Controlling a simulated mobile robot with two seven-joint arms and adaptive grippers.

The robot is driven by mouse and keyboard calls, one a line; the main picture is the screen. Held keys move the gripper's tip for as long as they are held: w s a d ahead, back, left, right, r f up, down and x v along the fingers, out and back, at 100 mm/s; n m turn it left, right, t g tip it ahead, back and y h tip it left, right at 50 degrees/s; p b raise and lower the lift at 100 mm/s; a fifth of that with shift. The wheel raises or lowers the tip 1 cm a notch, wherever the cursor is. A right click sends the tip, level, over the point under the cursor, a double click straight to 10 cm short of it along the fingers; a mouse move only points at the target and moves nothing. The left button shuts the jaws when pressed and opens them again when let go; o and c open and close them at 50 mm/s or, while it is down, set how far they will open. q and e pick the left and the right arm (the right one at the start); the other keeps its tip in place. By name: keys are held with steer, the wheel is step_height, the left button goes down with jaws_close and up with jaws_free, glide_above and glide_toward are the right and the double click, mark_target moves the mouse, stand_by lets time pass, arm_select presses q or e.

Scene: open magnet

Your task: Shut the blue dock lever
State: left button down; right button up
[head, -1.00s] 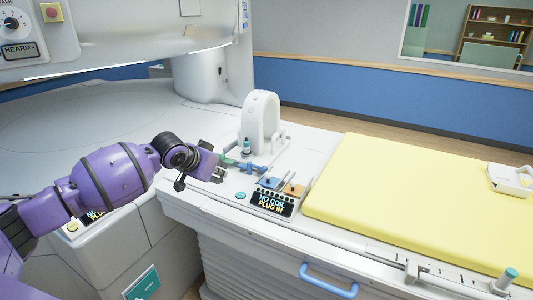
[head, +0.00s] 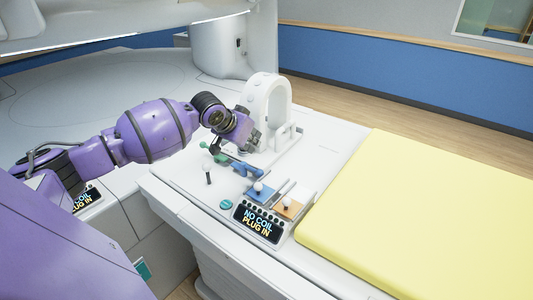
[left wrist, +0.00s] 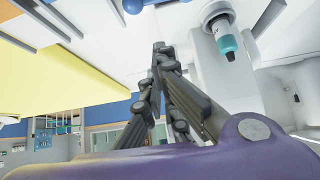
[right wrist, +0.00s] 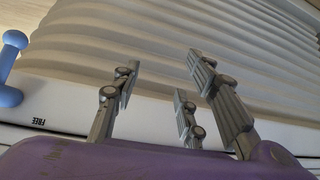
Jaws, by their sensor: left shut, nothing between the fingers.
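The blue dock (head: 265,184) lies on the table beside the orange dock (head: 291,206), behind the "NO COIL PLUG IN" display (head: 258,226). A white ball knob (head: 258,187) stands at the blue dock; whether its lever is open or shut is too small to tell. A blue plug-like piece (head: 248,170) lies just behind it. My left gripper (head: 252,143) is shut and empty, above the table by the white arch; its closed fingers show in the left wrist view (left wrist: 160,46). My right gripper (right wrist: 155,85) is open and empty, facing the ribbed table side.
The white arch-shaped coil (head: 268,90) stands close beside my left gripper. A green piece (head: 212,146) and a ball-topped stalk (head: 208,169) are left of the docks. The yellow pad (head: 400,215) fills the right. A blue handle (right wrist: 10,65) is near my right gripper.

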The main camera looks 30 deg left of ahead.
arm_select(q)
steer(key=b+x, duration=0.1)
steer(key=x, duration=0.8)
steer(key=shift+f, duration=0.25)
steer(key=shift+s+a+p, duration=0.15)
steer(key=shift+s+p, duration=0.6)
steer(key=shift+s, duration=0.8)
steer(key=shift+s+f, duration=0.2)
steer(key=shift+f, duration=0.2)
arm_select(e)
steer(key=shift+s, duration=0.55)
steer(key=shift+d, duration=0.15)
